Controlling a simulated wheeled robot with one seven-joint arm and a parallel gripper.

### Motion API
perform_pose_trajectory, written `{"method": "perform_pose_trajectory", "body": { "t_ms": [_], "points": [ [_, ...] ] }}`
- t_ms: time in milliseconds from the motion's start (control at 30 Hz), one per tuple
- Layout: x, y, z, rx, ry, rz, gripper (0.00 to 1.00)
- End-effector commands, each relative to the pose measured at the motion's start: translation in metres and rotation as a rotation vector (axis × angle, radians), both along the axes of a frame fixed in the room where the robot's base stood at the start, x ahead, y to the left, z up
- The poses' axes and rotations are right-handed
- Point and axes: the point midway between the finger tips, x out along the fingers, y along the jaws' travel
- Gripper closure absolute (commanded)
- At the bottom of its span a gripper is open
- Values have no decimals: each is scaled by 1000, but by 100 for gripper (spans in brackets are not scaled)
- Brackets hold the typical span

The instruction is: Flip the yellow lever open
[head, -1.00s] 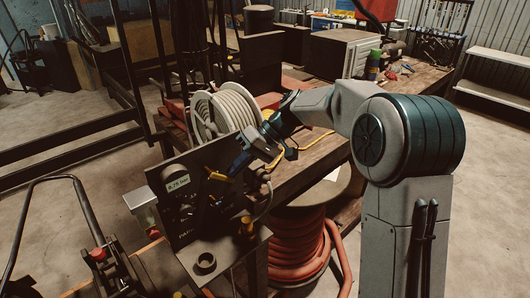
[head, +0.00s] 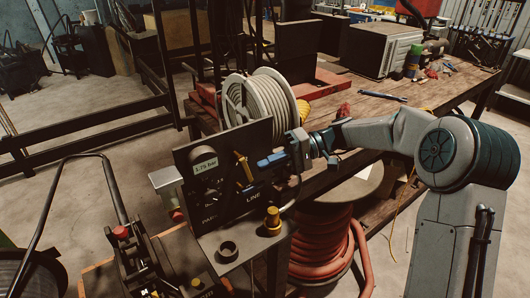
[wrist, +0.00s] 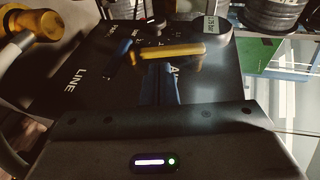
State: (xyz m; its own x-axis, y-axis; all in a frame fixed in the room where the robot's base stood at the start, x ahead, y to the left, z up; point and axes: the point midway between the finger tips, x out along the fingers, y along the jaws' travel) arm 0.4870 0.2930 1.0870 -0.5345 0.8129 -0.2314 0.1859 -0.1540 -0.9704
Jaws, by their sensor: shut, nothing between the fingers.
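The yellow lever (head: 243,167) is on the dark upright panel (head: 250,207) and stands steeply, tilted slightly. In the wrist view the yellow lever (wrist: 172,50) lies across the panel face, close ahead of my fingers. My gripper (head: 262,163) is shut and empty, with its blue fingers just right of the lever and pointing at it. In the wrist view my gripper (wrist: 172,85) partly covers the panel lettering. I cannot tell whether the fingertips touch the lever.
A small display (head: 205,165) on the panel seems to read 1.75 bar. A yellow-capped fitting (head: 272,221) and a dark ring (head: 228,250) are on the ledge below. A hose reel (head: 262,105) stands behind. A red hose coil (head: 320,245) is at the lower right.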

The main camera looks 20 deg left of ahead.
Motion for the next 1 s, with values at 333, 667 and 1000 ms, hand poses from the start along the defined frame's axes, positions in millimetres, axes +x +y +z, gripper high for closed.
{"method": "perform_pose_trajectory", "body": {
  "t_ms": [333, 667, 1000],
  "points": [
    [42, -58, 18, 1, -2, 0, 100],
    [65, -93, 31, 1, 0, -1, 100],
    [65, -94, 32, 0, 1, 2, 100]
  ]
}}
